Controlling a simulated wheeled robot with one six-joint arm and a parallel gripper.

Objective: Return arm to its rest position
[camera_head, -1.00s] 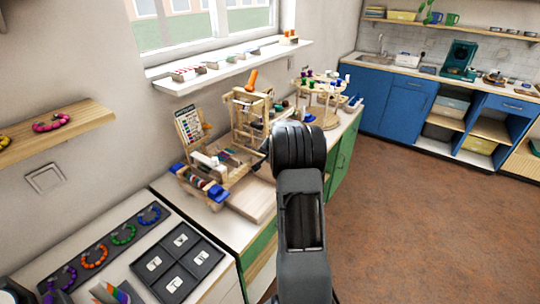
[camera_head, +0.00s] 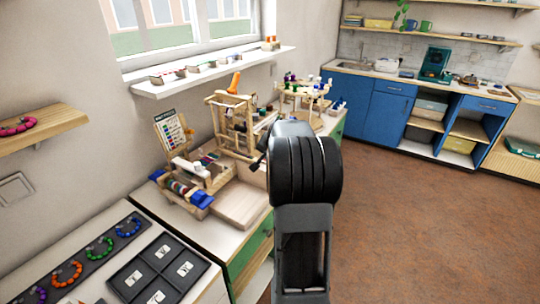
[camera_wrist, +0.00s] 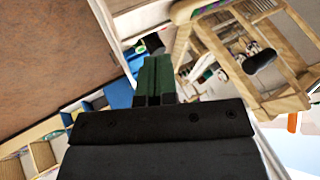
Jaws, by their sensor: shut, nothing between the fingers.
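My arm (camera_head: 300,235) rises in front of the counter in the head view, its dark rounded joint beside the wooden tray. My gripper (camera_wrist: 154,75) shows in the wrist view with its two dark green fingers together and nothing between them. In the head view the fingers are hidden behind the arm. A wooden loom-like frame (camera_wrist: 250,50) lies beyond the fingers at the upper right of the wrist view, apart from them as far as I can tell.
The counter holds a wooden tray (camera_head: 236,205), a pattern card (camera_head: 172,133), a dark compartment tray (camera_head: 127,277) and a bead board (camera_head: 92,255) with coloured bracelets. A round wooden stand (camera_head: 303,97) is farther back. Blue cabinets (camera_head: 390,110) stand beyond open brown floor (camera_head: 420,220).

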